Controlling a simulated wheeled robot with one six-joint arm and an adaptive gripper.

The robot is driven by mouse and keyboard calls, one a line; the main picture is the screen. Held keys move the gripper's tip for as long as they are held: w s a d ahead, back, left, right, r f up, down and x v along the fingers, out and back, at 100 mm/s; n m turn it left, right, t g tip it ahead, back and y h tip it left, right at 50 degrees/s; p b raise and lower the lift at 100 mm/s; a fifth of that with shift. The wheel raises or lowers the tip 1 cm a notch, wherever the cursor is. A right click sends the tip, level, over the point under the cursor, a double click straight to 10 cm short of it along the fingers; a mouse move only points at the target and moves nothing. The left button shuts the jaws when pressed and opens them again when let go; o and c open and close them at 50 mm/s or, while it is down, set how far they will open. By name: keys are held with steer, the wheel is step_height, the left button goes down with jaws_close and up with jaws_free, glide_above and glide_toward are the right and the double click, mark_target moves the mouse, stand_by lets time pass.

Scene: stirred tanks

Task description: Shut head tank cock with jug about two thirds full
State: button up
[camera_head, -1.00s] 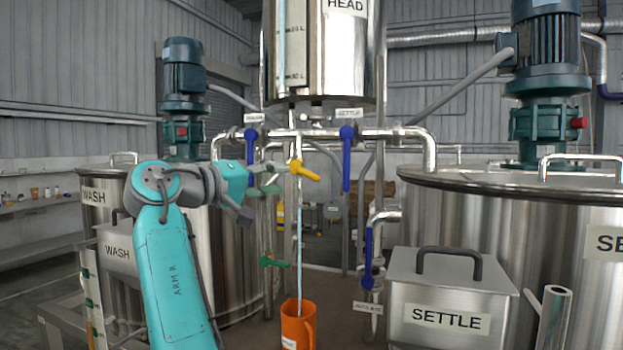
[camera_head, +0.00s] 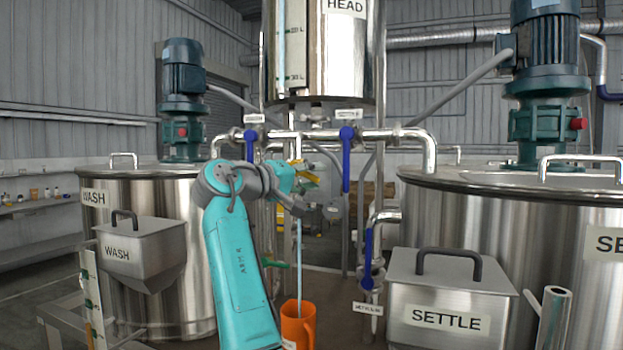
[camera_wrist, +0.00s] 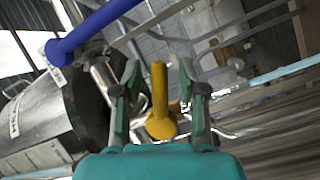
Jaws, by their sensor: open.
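The head tank (camera_head: 335,55) hangs at the top centre in the head view. Its yellow cock lever (camera_head: 305,174) is mostly hidden behind my gripper (camera_head: 300,188). In the wrist view the yellow lever (camera_wrist: 160,100) stands between the two open fingers of my gripper (camera_wrist: 160,75), with a gap on each side. A pale blue stream (camera_head: 299,250) falls from the cock into the orange jug (camera_head: 298,325) below. The jug stands upright; its level inside cannot be seen.
Blue levers hang on the pipes close by, one right of the cock (camera_head: 347,160). A green lever (camera_head: 275,264) sits lower down. The wash tank (camera_head: 150,250) stands left and the settle tank (camera_head: 500,230) right.

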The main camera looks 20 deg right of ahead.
jaws_close()
steer(key=shift+s+d+r+n+t+h, duration=0.15)
steer(key=shift+r+n+t+h, duration=0.3)
steer(key=shift+n, duration=0.65)
steer(key=shift+r+n+t+h, duration=0.2)
steer(key=shift+r+n+t, duration=0.1)
steer(key=shift+n, duration=0.4)
steer(key=shift+r+n+t+h, duration=0.15)
steer(key=shift+r+n+t, duration=0.1)
steer(key=shift+n, duration=0.45)
jaws_free()
